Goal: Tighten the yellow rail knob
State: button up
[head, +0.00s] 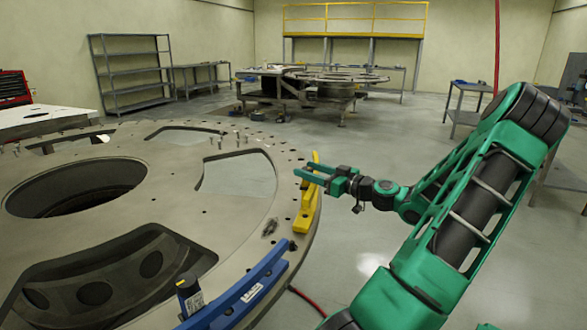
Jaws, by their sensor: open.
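The yellow rail (306,213) lies along the right rim of the large round turret plate (150,222). My green gripper (305,173) is open, with its fingers pointing left over the upper half of this rail. The fingers cover part of the rail. I cannot make out the rail's knob; it may be hidden by the gripper. I cannot tell whether the fingers touch anything.
A blue rail (242,291) with a black cylindrical part (190,294) lies on the near rim. Small pins stand on the plate, which has large openings. A red cable (304,299) runs on the floor. Tables and a shelf (131,75) stand behind. Floor to the right is mostly clear.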

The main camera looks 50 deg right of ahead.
aim_at(303, 168)
jog(key=shift+w+a, duration=0.2)
jog(key=shift+w, duration=2.35)
jog(key=shift+c, duration=0.6)
jog(key=c, duration=0.9)
